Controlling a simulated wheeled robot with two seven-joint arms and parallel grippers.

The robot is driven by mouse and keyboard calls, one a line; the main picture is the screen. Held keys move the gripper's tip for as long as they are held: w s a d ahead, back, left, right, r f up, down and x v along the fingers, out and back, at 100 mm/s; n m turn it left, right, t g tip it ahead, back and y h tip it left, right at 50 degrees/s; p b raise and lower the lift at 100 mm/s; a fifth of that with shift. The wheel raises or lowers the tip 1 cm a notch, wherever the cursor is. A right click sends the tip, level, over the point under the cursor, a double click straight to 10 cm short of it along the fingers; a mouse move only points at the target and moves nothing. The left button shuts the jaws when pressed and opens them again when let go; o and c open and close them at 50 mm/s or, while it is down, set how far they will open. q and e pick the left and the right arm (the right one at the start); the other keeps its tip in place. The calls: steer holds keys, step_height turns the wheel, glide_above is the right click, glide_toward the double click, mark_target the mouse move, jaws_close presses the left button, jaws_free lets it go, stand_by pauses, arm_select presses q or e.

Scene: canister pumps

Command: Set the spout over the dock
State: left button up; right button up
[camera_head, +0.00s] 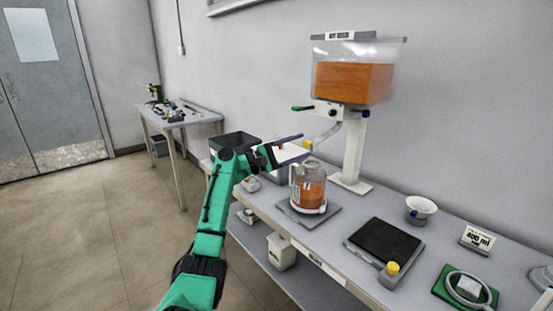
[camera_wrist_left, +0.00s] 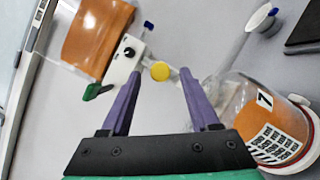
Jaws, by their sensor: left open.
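The dispenser's pale spout (camera_head: 328,133) slants down from the valve block under the orange-filled tank, towards a yellow knob (camera_head: 306,145). My left gripper (camera_head: 302,147) is open, its purple fingers pointing at the knob. In the left wrist view the yellow knob (camera_wrist_left: 160,71) shows between the two fingertips (camera_wrist_left: 162,73); I cannot tell whether they touch it. A clear jug of orange liquid (camera_head: 311,186) stands on a grey plate (camera_head: 322,218) below and beside the spout. No part is clearly marked as the dock. My right gripper is not in view.
The tank (camera_head: 352,82) stands on a white post (camera_head: 355,150); its green lever (camera_head: 302,108) is near my fingers. A black pad (camera_head: 383,241), white cup (camera_head: 420,209) and 400 ml sign (camera_head: 478,240) lie right.

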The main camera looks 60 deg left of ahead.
arm_select(q)
steer(key=b+v, duration=0.1)
steer(key=v, duration=0.8)
